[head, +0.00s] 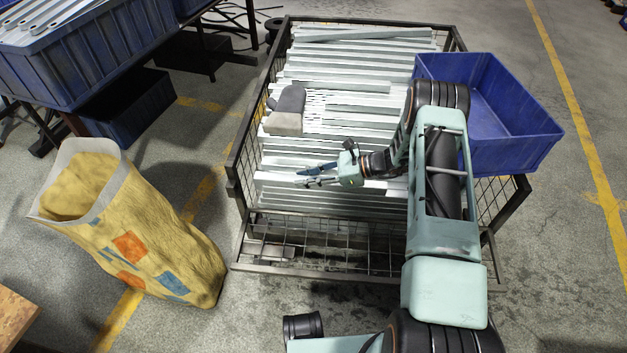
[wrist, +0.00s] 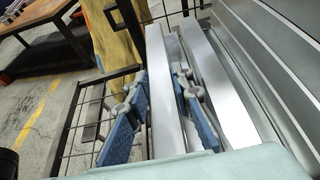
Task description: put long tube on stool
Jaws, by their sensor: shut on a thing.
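A long grey metal tube (wrist: 163,100) runs between the two blue-padded fingers of my gripper (wrist: 160,88) in the wrist view. My gripper is shut on it. In the head view my gripper (head: 304,176) is low over the near part of the stacked tubes in the wire crate; the held tube is hard to tell from the others there. A wooden top (head: 14,318), perhaps the stool, is cut off at the lower left corner. A brown wooden top with dark legs (wrist: 38,16) also shows at the wrist view's upper left.
The dark wire crate (head: 240,150) holds many metal tubes, with grey and beige blocks (head: 287,108) on top. A blue bin (head: 515,145) sits at its right. A yellow sack (head: 150,230) stands on the floor between the crate and the wooden top.

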